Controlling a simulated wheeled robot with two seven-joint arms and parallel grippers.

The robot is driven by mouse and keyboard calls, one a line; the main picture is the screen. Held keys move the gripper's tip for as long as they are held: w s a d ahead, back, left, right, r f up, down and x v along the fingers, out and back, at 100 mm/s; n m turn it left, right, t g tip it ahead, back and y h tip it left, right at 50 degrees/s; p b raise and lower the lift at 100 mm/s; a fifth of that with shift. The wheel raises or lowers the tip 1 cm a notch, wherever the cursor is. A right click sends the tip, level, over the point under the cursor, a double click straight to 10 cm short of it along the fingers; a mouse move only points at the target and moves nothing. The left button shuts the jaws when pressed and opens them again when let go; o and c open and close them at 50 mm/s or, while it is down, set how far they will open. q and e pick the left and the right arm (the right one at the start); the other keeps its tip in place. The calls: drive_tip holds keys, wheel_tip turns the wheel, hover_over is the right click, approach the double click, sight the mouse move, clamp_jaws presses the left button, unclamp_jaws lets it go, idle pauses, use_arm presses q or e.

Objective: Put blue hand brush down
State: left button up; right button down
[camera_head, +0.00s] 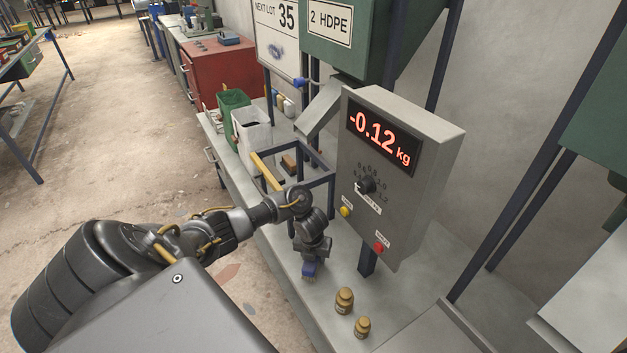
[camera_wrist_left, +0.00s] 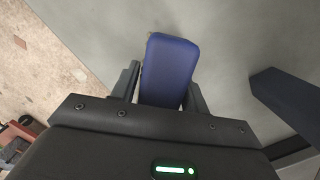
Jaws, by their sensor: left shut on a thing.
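The blue hand brush (camera_wrist_left: 168,70) is between the two fingers of my left gripper (camera_wrist_left: 165,88), seen from above in the left wrist view. In the head view the blue brush (camera_head: 310,269) shows below my left gripper (camera_head: 311,258), with its pale bristles pointing down at the grey bench top (camera_head: 330,295). My left gripper is shut on the brush. Whether the bristles touch the bench top, I cannot tell. My right gripper is not in view.
Two brass weights (camera_head: 344,300) stand on the bench right of the brush. A grey scale box (camera_head: 405,190) reading -0.12 kg rises behind on a dark post. A dark frame (camera_head: 320,185) and white (camera_head: 251,136) and green (camera_head: 232,105) bins stand further back.

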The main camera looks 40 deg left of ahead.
use_arm(q)
drive_tip(key=shift+f, duration=0.8)
drive_tip(key=shift+f, duration=0.2)
drive_tip(key=o, duration=1.1)
drive_tip(key=shift+r, duration=0.25)
drive_tip(key=r+p, duration=0.2)
drive_tip(key=r, duration=0.2)
drive_tip(key=s+r+p, duration=0.1)
drive_tip(key=r+p, duration=0.1)
drive_tip(key=r, duration=0.2)
drive_tip(key=r+p, duration=0.2)
drive_tip(key=r, duration=0.2)
drive_tip(key=shift+s+d, duration=0.2)
drive_tip(key=shift+d, duration=0.2)
drive_tip(key=shift+f, duration=0.1)
